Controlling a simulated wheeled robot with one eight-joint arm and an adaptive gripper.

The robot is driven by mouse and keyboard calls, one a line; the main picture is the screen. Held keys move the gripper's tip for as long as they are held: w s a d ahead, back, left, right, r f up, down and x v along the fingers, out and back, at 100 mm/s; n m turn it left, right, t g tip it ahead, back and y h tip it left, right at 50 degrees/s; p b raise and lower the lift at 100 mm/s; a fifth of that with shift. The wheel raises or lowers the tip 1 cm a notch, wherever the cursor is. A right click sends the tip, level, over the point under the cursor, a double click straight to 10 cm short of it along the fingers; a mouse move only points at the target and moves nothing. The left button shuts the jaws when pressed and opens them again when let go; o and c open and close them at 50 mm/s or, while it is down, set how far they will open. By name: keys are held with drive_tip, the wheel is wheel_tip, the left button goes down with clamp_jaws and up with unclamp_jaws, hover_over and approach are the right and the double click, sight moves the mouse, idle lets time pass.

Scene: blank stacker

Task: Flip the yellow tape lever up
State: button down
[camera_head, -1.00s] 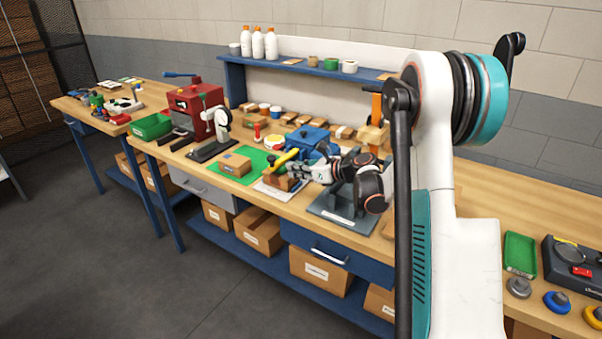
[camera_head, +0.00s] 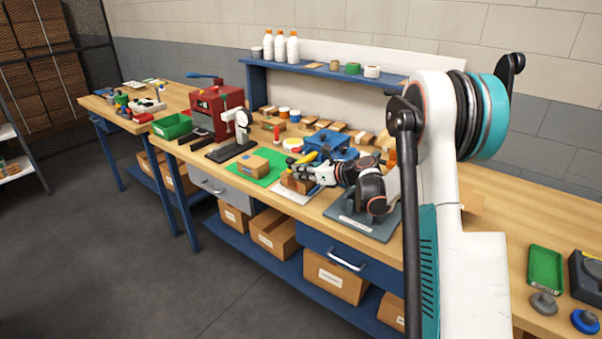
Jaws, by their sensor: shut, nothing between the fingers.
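The yellow tape lever (camera_head: 308,157) is a short slanted bar at the middle of the bench, its upper end to the right. It sits by a brown block (camera_head: 295,184) on a white sheet. My gripper (camera_head: 292,173) reaches in from the right, low over the block and beside the lever's lower left end. It is shut and empty. Its fingers hide part of the lever and block, and I cannot tell whether it touches the lever.
A blue device (camera_head: 328,140) stands just behind the lever. A cardboard box (camera_head: 253,167) on a green mat (camera_head: 268,178) lies to the left. A white-headed stand (camera_head: 240,122) and a red machine (camera_head: 215,108) are farther left. A grey plate (camera_head: 350,220) lies under my wrist.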

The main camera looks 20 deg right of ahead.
drive_tip(key=shift+w+d+r+m+g+y+p, duration=0.15)
drive_tip(key=shift+r+m+p, duration=0.1)
drive_tip(key=shift+r, duration=0.2)
drive_tip(key=shift+s+r+m+g+y+p, duration=0.15)
drive_tip(key=shift+r+m, duration=0.15)
drive_tip(key=shift+r, duration=0.2)
drive_tip(key=shift+w+d+r+m+y+p, duration=0.15)
drive_tip(key=shift+r+m+p, duration=0.1)
drive_tip(key=shift+r, duration=0.2)
drive_tip(key=w+d+r+m+y+p, duration=0.1)
drive_tip(key=w+d+r+m+p, duration=0.2)
drive_tip(key=d+r, duration=0.6)
drive_tip(key=shift+w+r+m+g+y+p, duration=0.45)
drive_tip(key=shift+w+p, duration=0.4)
drive_tip(key=shift+w, duration=0.45)
drive_tip(key=shift+d, duration=0.25)
drive_tip(key=shift+a, duration=0.1)
